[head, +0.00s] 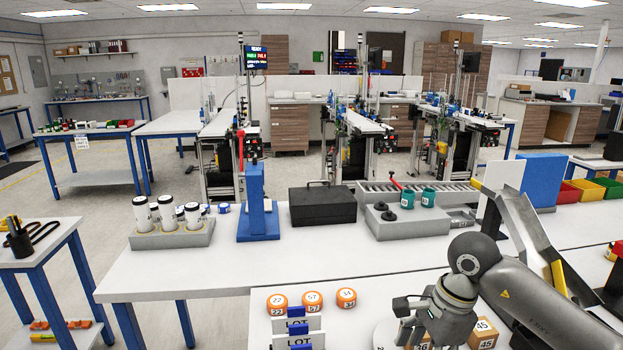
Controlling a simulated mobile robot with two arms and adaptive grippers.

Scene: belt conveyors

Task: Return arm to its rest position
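My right arm comes in from the lower right, with its wrist bent over the near white table. My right gripper (402,320) points left, its dark fingers apart, with no object visible between them. My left arm and gripper are not in view.
Orange round pieces (312,301) and LOT card stands (297,326) lie left of the gripper. Beyond are a grey holder with white cylinders (172,236), a blue stand (257,212), a black case (323,206) and a grey fixture with teal parts (410,222). A sloped metal chute (540,240) stands behind the arm.

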